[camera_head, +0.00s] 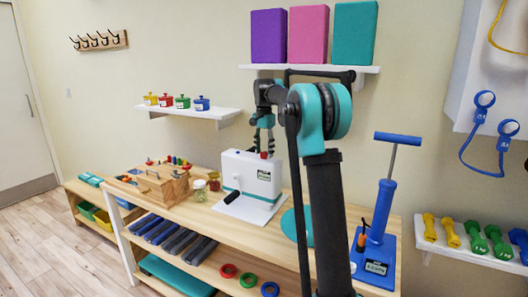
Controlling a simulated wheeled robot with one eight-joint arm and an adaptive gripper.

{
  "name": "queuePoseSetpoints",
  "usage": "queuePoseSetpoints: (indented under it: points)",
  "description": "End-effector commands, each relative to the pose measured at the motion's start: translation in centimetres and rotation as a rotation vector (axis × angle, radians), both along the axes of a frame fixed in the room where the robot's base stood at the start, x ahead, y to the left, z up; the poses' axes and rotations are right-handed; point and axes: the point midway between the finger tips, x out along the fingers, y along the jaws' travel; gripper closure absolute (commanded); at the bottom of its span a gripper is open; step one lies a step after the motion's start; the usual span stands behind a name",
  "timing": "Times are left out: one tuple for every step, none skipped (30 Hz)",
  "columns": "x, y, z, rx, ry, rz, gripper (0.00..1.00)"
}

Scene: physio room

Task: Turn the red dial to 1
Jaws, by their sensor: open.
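The red dial (264,155) is a small red knob on the top of a white boxy device (240,175) standing on the wooden bench. Its markings and pointer are too small to read. My gripper (264,150) points down over the top of the device, its dark fingertips on either side of the red dial. The jaws are open. I cannot tell whether the fingers touch the dial. The device has a label on its front and a black handle (232,197) at its lower left.
Jars (200,190) and a wooden box (160,187) stand left of the device. A blue pump (380,215) stands at the bench's right end. A shelf with colored pots (182,103) and a shelf with three blocks (308,35) hang behind. My arm hides part of the bench.

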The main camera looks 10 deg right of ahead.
Motion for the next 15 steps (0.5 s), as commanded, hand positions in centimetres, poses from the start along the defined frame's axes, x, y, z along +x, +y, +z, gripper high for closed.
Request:
queuePoseSetpoints:
  points:
    - [0.00, 0.00, -0.19, 0.000, 0.000, 0.000, 0.51]
    - [0.00, 0.00, -0.27, 0.000, 0.000, 0.000, 0.51]
    - [0.00, 0.00, -0.33, 0.000, 0.000, 0.000, 0.51]
    - [0.00, 0.00, -0.35, 0.000, 0.000, 0.000, 0.51]
    - [0.00, 0.00, -0.36, 0.000, 0.000, 0.000, 0.51]
    - [0.00, 0.00, -0.36, 0.000, 0.000, 0.000, 0.51]
    - [0.00, 0.00, -0.36, 0.000, 0.000, 0.000, 0.51]
    - [0.00, 0.00, -0.35, 0.000, 0.000, 0.000, 0.51]
    - [0.00, 0.00, -0.35, 0.000, 0.000, 0.000, 0.51]
    - [0.00, 0.00, -0.35, 0.000, 0.000, 0.000, 0.51]
    - [0.00, 0.00, -0.35, 0.000, 0.000, 0.000, 0.55]
    - [0.00, 0.00, -0.35, 0.000, 0.000, 0.000, 0.60]
    - [0.00, 0.00, -0.34, 0.000, 0.000, 0.000, 0.63]
    - [0.00, 0.00, -0.34, 0.000, 0.000, 0.000, 0.67]
    - [0.00, 0.00, -0.34, 0.000, 0.000, 0.000, 0.72]
